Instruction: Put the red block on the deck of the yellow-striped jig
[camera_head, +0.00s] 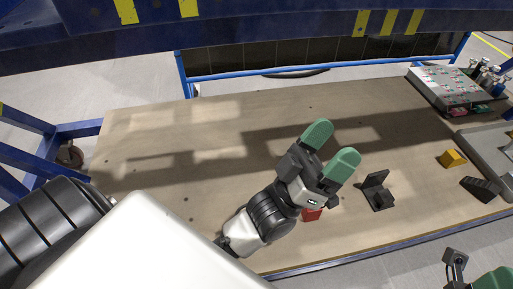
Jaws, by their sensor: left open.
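The red block (312,214) is small and shows only in part, behind my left gripper's body. It appears to rest on the brown wooden top (140,125). My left gripper (331,148) is open, its two green fingers apart with nothing between them, pointing up and right beyond the block. A dark blue beam with yellow stripes (270,30), part of the striped jig, crosses the top of the view. I cannot make out its deck clearly. My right gripper (492,279) is cut off at the lower right corner, one green finger showing.
A black bracket (377,190) stands right of the block. Further right are a yellow block (453,158), a black angled piece (481,188) and a grey tray (480,145). A grey panel with small parts (448,90) is at the back right. The left of the top is clear.

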